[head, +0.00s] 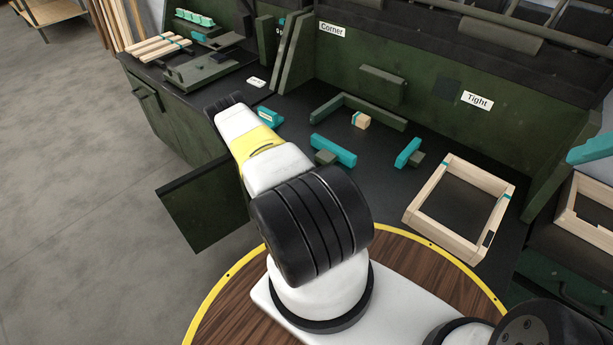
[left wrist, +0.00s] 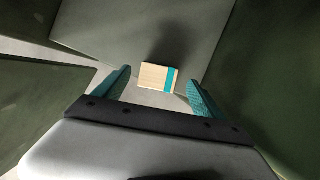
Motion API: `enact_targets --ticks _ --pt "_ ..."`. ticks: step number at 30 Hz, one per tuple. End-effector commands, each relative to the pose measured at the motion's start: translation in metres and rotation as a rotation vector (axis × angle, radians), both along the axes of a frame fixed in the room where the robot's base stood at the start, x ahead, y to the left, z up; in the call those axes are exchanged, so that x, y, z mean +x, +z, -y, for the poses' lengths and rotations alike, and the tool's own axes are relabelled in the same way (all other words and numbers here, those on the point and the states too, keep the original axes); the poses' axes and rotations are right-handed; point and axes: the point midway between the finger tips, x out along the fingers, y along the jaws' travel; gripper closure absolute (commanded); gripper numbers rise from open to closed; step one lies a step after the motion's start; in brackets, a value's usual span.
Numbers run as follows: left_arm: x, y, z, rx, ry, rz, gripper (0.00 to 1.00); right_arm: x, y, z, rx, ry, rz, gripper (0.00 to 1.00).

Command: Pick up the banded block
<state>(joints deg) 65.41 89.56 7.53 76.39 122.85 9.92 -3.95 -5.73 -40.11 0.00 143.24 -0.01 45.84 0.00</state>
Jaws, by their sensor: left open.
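In the left wrist view, the banded block (left wrist: 153,77) is pale wood with a teal band near its right end. It appears beyond and between the teal fingertips of my left gripper (left wrist: 158,82). The fingers are apart, with a gap on each side of the block. In the head view, a small pale block with a teal band (head: 362,120) sits on the dark bench by an L-shaped green guide. I cannot tell whether both views show the same block. My left arm reaches up and left there; its fingers cannot be made out. My right gripper is out of frame.
A wooden frame (head: 418,209) lies on the bench at right. Teal-topped pieces (head: 334,150) (head: 409,152) stand near the guide (head: 376,110). Wooden strips (head: 158,47) lie at the far left. A green panel (head: 203,200) juts out at the bench front.

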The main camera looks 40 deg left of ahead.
Motion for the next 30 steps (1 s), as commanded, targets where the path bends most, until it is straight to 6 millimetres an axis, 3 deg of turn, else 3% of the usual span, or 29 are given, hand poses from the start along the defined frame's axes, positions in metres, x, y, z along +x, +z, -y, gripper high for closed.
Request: enact_targets --ticks 6,16,26,30 --pt "0.009 -0.026 -0.003 -0.001 0.004 0.002 0.2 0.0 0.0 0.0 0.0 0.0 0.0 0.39" --pt "0.011 -0.03 -0.004 0.0 0.0 0.001 0.22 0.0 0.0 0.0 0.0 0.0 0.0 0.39" --pt "0.011 -0.029 -0.004 0.0 0.0 0.001 0.86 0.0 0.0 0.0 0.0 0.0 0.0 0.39" --pt "0.011 -0.029 -0.004 0.0 0.0 0.001 0.86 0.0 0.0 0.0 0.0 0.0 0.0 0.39"
